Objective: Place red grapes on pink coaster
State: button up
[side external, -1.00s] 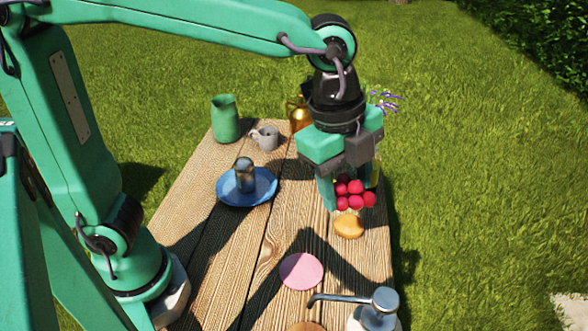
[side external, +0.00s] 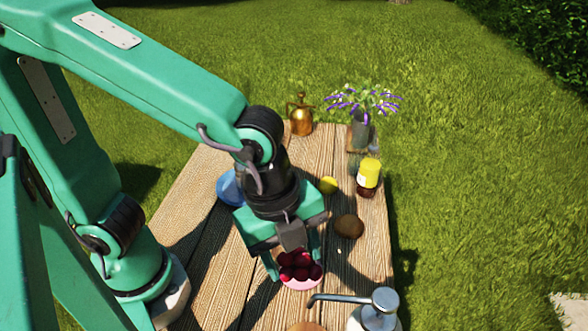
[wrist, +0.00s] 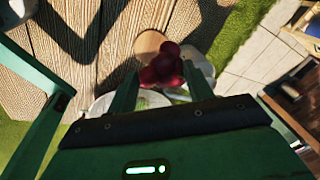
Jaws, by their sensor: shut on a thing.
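The red grapes (side external: 299,265) are a small cluster of dark red balls between the fingers of my gripper (side external: 294,262). My gripper is shut on them. The pink coaster (side external: 303,284) lies on the wooden table directly below or just behind them in the side view, with its near edge showing and the rest hidden by the grapes. I cannot tell whether the grapes touch it. In the wrist view the grapes (wrist: 163,66) sit between the two green fingertips, and I cannot make out the coaster there.
A soap dispenser (side external: 374,308) with a long spout stands close at the near right. A brown round thing (side external: 349,226), a yellow-capped jar (side external: 368,176) and a yellow ball (side external: 328,185) lie farther back. The blue plate (side external: 228,187) is partly hidden by my arm.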

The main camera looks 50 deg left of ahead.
notch_tip(320, 180, down, 6)
jog(key=shift+r, duration=0.25)
jog(key=shift+w, duration=0.1)
jog(key=shift+t+y, duration=0.3)
jog(key=w+a+f, duration=0.2)
jog(key=w, duration=0.1)
jog(key=w+a+f, duration=0.2)
jog(key=w, duration=0.1)
jog(key=w+a+f, duration=0.2)
jog(key=w+f, duration=0.1)
jog(key=shift+w+a, duration=0.1)
jog(key=shift+w, duration=0.3)
jog(key=shift+c, duration=0.2)
jog(key=shift+s+x, duration=0.2)
jog(key=shift+x, duration=0.8)
jog(key=shift+s+x, duration=0.15)
jog(key=shift+x, duration=0.8)
jog(key=shift+a+f, duration=0.15)
jog(key=o, duration=1.3)
